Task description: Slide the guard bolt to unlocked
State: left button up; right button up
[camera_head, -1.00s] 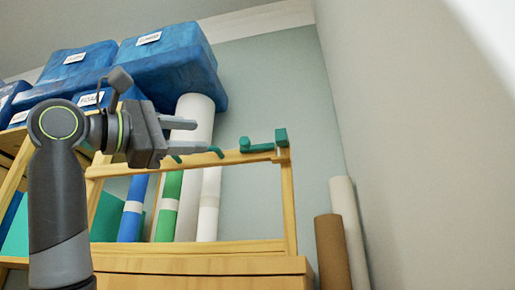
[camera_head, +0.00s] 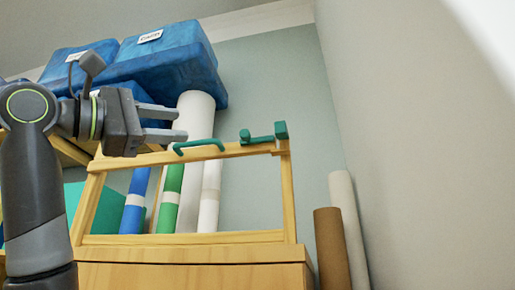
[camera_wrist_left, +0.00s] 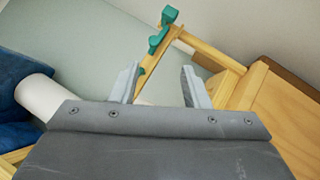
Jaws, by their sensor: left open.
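The green guard bolt (camera_head: 262,139) sits on the top rail near the right corner of the wooden guard frame (camera_head: 290,205). It has a knob at its left end and a taller block at its right. A green handle (camera_head: 199,145) is on the same rail, left of the bolt. My left gripper (camera_head: 183,125) is open and empty, left of the bolt and just above the handle's left end. In the left wrist view, the bolt (camera_wrist_left: 163,30) shows beyond the open fingers (camera_wrist_left: 160,85). My right gripper is not in view.
Rolls of paper, white (camera_head: 197,113), green (camera_head: 171,185) and blue (camera_head: 134,200), stand behind the frame. Blue labelled bundles (camera_head: 165,60) lie above left. A brown roll (camera_head: 331,245) and a white roll (camera_head: 347,215) lean by the right wall. Space above the bolt is clear.

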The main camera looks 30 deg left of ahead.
pick_arm(q)
jog(key=b+v, duration=0.6)
jog(key=v, duration=1.1)
jog(key=shift+s+a, duration=0.15)
jog(key=shift+a, duration=0.05)
jog(key=shift+d, duration=0.1)
